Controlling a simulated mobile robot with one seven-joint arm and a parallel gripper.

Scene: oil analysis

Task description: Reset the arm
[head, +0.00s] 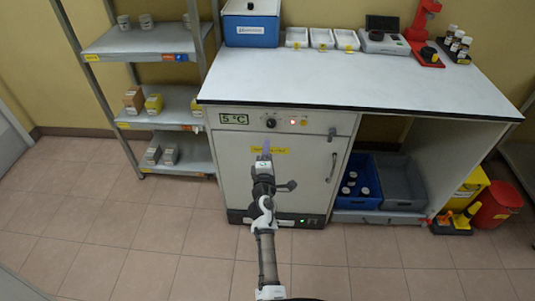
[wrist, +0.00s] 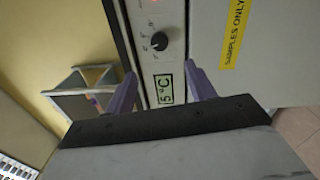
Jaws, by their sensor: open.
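My arm reaches forward from the bottom of the head view, with my gripper (head: 265,150) in front of the grey 5 °C cabinet (head: 235,195). In the wrist view the two purple fingers of my gripper (wrist: 162,95) stand wide apart with nothing between them. Beyond them are the cabinet's dark knob (wrist: 159,41) and the "5 °C" label (wrist: 165,89). The cabinet door looks shut in the head view. I cannot tell from the pictures how far the fingers are from the cabinet front.
A white worktop (head: 360,82) holds a blue box (head: 250,30), white trays (head: 320,38), a scale (head: 384,42), a red stand (head: 424,35) and several bottles. Shelving (head: 140,40) stands left. Blue (head: 357,205) and grey crates (head: 402,183) sit under the worktop. The floor in front is clear.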

